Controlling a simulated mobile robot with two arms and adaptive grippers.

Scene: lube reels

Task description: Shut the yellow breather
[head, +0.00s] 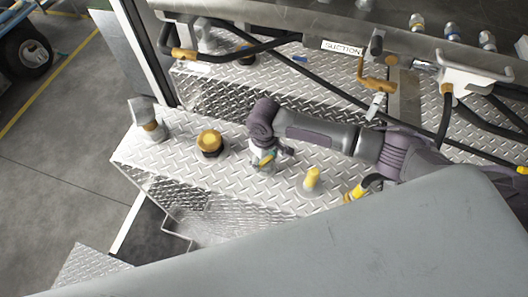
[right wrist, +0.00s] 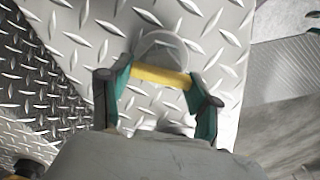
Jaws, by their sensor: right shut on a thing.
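The yellow breather (right wrist: 160,76) shows in the right wrist view as a yellow band with a pale grey dome beside it. My right gripper (right wrist: 157,88) is shut on it, with one green-padded finger at each end of the band. In the head view my right gripper (head: 265,159) points down at the diamond-plate tank top, and its wrist hides most of the breather. Whether the breather is fully seated or turned cannot be told. My left gripper is not in view.
Black hoses (head: 325,82) and a metal rail lie behind.

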